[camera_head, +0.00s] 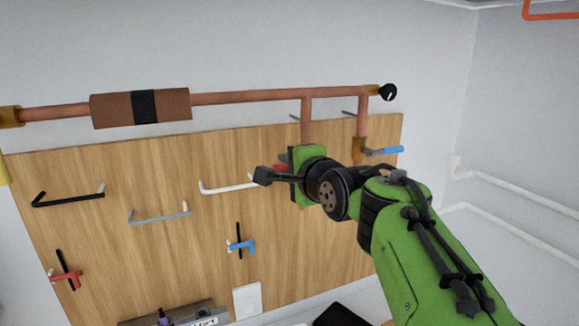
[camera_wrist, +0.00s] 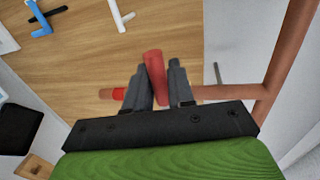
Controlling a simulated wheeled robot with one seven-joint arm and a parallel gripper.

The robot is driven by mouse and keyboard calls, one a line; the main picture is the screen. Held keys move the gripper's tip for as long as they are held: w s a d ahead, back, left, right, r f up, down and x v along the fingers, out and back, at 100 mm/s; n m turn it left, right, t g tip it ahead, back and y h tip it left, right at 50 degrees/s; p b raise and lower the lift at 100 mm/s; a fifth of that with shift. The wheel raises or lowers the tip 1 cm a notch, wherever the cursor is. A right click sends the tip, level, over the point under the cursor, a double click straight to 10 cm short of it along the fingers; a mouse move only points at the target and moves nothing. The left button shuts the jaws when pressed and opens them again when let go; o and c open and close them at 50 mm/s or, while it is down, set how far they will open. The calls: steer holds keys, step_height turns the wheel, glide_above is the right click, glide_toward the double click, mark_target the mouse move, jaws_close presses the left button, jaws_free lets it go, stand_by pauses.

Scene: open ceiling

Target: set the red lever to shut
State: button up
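The red lever (camera_wrist: 154,72) stands between the two fingers of my gripper (camera_wrist: 158,80) in the wrist view. The fingers lie on either side of it, with a narrow gap showing on the right; contact on the left is unclear. Behind them a copper branch pipe (camera_wrist: 215,92) runs across, with a red part (camera_wrist: 118,94) on it. In the head view my gripper (camera_head: 288,163) is at the branch pipe (camera_head: 306,120), and only a small red bit of the lever (camera_head: 280,168) shows beside it. The valve body is mostly hidden by my gripper.
A second branch carries a blue lever (camera_head: 385,151) to the right of my gripper. The main copper pipe (camera_head: 240,97) runs above. A wooden board (camera_head: 180,250) bears white (camera_head: 226,187), grey (camera_head: 160,216) and black (camera_head: 68,198) bars, plus red (camera_head: 66,275) and blue (camera_head: 240,244) handles.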

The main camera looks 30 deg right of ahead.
steer(key=shift+o, duration=1.4)
steer(key=s+r+b, duration=0.2)
steer(key=s+r, duration=0.1)
steer(key=s, duration=1.2)
steer(key=shift+s+a+b, duration=0.2)
steer(key=shift+a+b, duration=0.1)
steer(key=shift+a, duration=0.1)
